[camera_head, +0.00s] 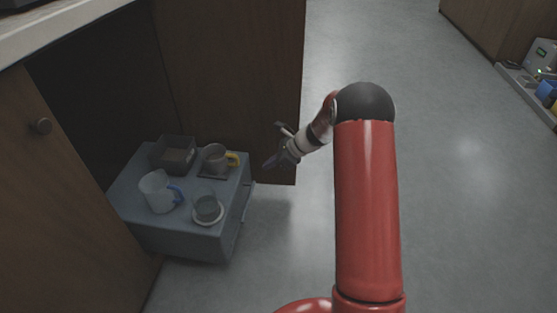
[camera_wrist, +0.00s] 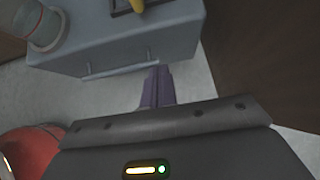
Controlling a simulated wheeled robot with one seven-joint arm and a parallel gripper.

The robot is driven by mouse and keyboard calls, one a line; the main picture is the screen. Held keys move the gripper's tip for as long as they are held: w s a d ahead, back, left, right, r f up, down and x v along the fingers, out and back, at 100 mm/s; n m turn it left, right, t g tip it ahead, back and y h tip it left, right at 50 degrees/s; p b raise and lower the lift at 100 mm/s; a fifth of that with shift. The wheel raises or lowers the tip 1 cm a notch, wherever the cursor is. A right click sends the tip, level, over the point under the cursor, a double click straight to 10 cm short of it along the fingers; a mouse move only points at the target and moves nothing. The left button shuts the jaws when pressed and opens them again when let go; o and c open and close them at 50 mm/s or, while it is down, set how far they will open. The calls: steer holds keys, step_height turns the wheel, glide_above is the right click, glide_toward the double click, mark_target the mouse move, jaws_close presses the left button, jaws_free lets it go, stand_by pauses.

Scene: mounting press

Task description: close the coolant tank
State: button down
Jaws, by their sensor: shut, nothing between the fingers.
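The blue-grey box-shaped unit, which I take to be the coolant tank (camera_head: 185,242), stands out from a dark cabinet opening at the left of the head view. A bar handle (camera_head: 247,203) runs along its right face. The tank (camera_wrist: 185,37) and its handle (camera_wrist: 115,69) also show at the top of the wrist view. My gripper (camera_head: 268,164) is shut and empty, just right of the tank's far right corner.
On the tank stand a jug with a blue handle (camera_head: 158,191), a cup with a yellow handle (camera_head: 214,158), a dark open box (camera_head: 174,154) and a glass vessel (camera_head: 207,207). Brown cabinet doors flank it, left (camera_head: 60,200) and behind (camera_head: 240,90). Grey floor (camera_head: 460,200) is clear at right.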

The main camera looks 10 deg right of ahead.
mark_target(244, 171)
steer(key=a, duration=0.1)
steer(key=w+a+f, duration=0.1)
steer(key=a, duration=0.1)
steer(key=a+f, duration=0.1)
steer(key=a, duration=0.1)
steer(key=shift+w+f+b, duration=0.25)
steer(key=shift+w+b, duration=0.1)
steer(key=shift+w+a, duration=0.25)
steer(key=shift+a, duration=0.25)
